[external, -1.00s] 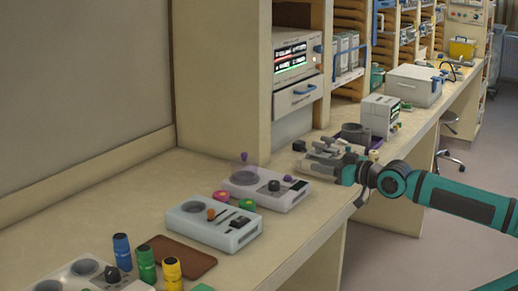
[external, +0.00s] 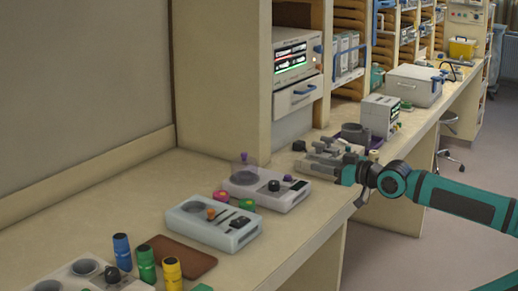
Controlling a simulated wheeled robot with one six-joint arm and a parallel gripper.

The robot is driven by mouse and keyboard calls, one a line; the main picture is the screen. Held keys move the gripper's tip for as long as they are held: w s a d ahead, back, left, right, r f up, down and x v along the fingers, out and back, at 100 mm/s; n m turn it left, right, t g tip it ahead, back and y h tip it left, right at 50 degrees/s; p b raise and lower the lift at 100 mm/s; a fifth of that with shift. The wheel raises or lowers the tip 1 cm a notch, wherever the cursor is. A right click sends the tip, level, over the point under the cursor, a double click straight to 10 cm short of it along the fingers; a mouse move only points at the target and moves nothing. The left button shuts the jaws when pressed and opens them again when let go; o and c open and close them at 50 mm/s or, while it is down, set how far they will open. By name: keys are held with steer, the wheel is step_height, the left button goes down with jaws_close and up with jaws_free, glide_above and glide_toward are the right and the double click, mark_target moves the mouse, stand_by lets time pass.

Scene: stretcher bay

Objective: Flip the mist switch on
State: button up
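No switch that I can pick out as the mist switch shows, and any labels are too small to read. My gripper (external: 318,160) is over the bench, pointing left, behind the grey device with the clear-lidded cup (external: 297,198). Dark and grey small parts sit close around its fingers, so I cannot tell whether they touch anything or how far apart they are. A pale device with an orange knob and a black knob (external: 188,226) sits nearer the camera. A white box-shaped device (external: 377,116) stands beyond my gripper.
Blue (external: 122,252), green (external: 146,264) and yellow (external: 172,274) bottles stand at the front by a brown mat (external: 197,265). A shelf unit with a lit display (external: 292,59) rises behind. The bench (external: 95,215) is bare at the left.

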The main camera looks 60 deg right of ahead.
steer(key=shift+w+a+r, duration=0.1)
steer(key=shift+w, duration=0.2)
jaws_close()
steer(key=w+a+r+g+y, duration=0.1)
steer(key=w+a+r+g, duration=0.1)
steer(key=w+a+g, duration=1.3)
steer(key=shift+w+r+g+y, duration=0.25)
steer(key=shift+w+g+y, duration=0.15)
steer(key=shift+w+g, duration=0.6)
steer(key=shift+s, duration=0.2)
